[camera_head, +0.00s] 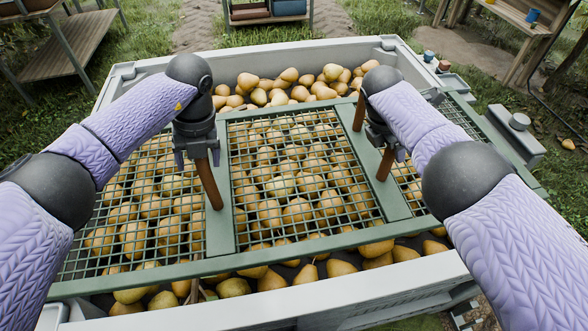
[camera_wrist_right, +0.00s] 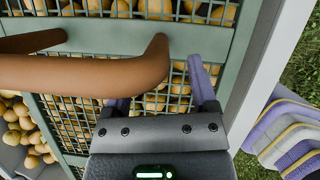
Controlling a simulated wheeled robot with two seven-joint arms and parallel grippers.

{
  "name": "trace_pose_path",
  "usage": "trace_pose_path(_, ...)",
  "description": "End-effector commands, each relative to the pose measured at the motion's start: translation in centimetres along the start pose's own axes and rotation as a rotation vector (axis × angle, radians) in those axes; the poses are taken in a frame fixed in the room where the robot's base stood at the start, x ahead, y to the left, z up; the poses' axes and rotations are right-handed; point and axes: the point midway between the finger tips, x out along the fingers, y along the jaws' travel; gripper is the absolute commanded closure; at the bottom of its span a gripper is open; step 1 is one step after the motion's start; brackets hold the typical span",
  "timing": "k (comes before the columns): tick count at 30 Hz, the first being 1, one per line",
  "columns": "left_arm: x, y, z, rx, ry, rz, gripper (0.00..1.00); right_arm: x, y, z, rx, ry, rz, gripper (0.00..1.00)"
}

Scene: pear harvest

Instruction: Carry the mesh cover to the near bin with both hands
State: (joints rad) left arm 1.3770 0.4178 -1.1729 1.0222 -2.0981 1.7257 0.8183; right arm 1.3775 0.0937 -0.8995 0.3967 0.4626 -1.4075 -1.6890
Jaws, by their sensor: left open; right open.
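The green-framed mesh cover (camera_head: 221,222) lies across a large pale bin (camera_head: 300,303) full of pears (camera_head: 296,210). Strips of pears show past its far and near edges. My left gripper (camera_head: 197,156) is open above the left brown handle (camera_head: 208,184), whose top end is hidden by the gripper. My right gripper (camera_head: 384,146) is open at the right brown handle (camera_head: 359,113), partly hiding it. In the right wrist view, my right gripper (camera_wrist_right: 163,92) has spread fingers, and the curved brown handle (camera_wrist_right: 90,72) passes in front of the left one. Contact is unclear.
A wooden bench (camera_head: 75,50) stands at the back left and a wooden table (camera_head: 520,22) with a blue cup (camera_head: 532,17) at the back right. A rack with containers (camera_head: 268,10) stands behind the bin. Grass and a dirt path surround it.

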Motion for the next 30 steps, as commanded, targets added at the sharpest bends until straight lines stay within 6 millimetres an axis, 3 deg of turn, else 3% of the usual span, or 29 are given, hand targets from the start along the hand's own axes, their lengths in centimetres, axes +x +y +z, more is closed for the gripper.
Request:
trace_pose_path(4, -2.0, -0.1, 0.1, 0.0, -0.004, -0.004, 0.23, 0.0, 0.0, -0.1, -0.002, 0.002, 0.0, 0.26)
trace_pose_path(12, -9.4, 0.0, 0.1, 0.0, -0.004, -0.001, 0.23, 0.0, 0.0, -0.1, -0.002, 0.003, 0.001, 0.26)
trace_pose_path(16, -11.3, 0.0, 0.1, 0.0, -0.001, 0.001, 0.23, 0.0, 0.0, -0.2, -0.003, 0.003, 0.001, 0.26)
trace_pose_path(20, -12.0, 0.0, 0.1, -0.001, 0.001, 0.002, 0.23, -0.4, 0.1, -0.2, -0.004, 0.005, 0.003, 0.26)
trace_pose_path(25, -11.9, 0.0, 0.1, -0.001, 0.001, 0.002, 0.23, -3.2, 0.1, -0.1, -0.004, 0.002, 0.006, 0.26)
trace_pose_path(30, -11.9, 0.0, 0.1, -0.001, 0.001, 0.001, 0.23, -8.4, 0.1, -0.1, -0.002, 0.002, 0.006, 0.26)
